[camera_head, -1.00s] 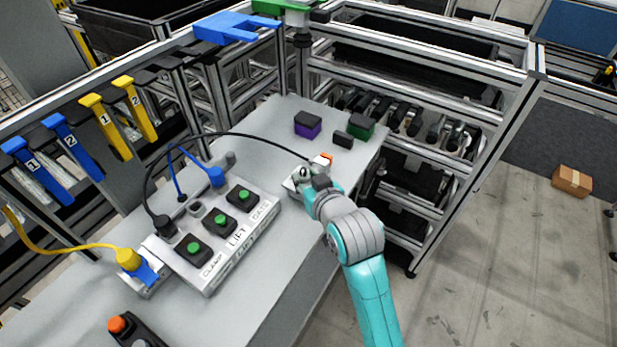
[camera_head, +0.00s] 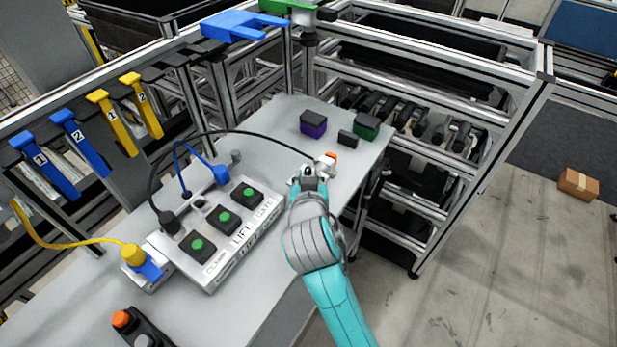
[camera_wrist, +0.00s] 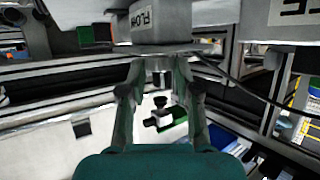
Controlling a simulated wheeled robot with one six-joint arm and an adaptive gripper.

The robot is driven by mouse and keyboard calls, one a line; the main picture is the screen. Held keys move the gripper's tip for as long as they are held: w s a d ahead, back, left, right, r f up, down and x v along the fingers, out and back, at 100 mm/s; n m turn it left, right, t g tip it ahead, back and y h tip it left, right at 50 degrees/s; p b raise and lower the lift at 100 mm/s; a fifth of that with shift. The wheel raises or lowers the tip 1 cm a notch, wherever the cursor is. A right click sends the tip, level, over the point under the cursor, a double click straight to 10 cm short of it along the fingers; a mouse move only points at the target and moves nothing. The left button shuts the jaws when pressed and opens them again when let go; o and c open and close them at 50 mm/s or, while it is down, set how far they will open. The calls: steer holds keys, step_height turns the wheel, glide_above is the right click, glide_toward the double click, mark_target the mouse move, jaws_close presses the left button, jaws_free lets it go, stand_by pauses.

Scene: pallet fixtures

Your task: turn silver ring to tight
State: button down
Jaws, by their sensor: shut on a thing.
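My gripper (camera_head: 308,176) is at the grey fitting near the table's right edge in the head view, where the black cable ends. In the wrist view my gripper (camera_wrist: 161,72) has its two fingers on either side of a small grey part under a block labelled FLOW (camera_wrist: 158,18). The fingers are shut on the silver ring, which is mostly hidden between the fingertips. I cannot see any mark that shows how far the ring is turned.
An orange-topped part (camera_head: 330,157) sits just right of my gripper. Purple (camera_head: 313,124) and green (camera_head: 366,126) blocks stand behind it. The button box (camera_head: 228,240) with CLAMP, LIFT and GATE labels is to the left. The black cable (camera_head: 235,134) arches over the table.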

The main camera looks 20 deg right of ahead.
steer(key=c, duration=0.8)
jaws_free()
steer(key=v, duration=0.7)
steer(key=shift+s+r, duration=0.1)
steer(key=shift+s, duration=0.1)
steer(key=shift+a, duration=0.1)
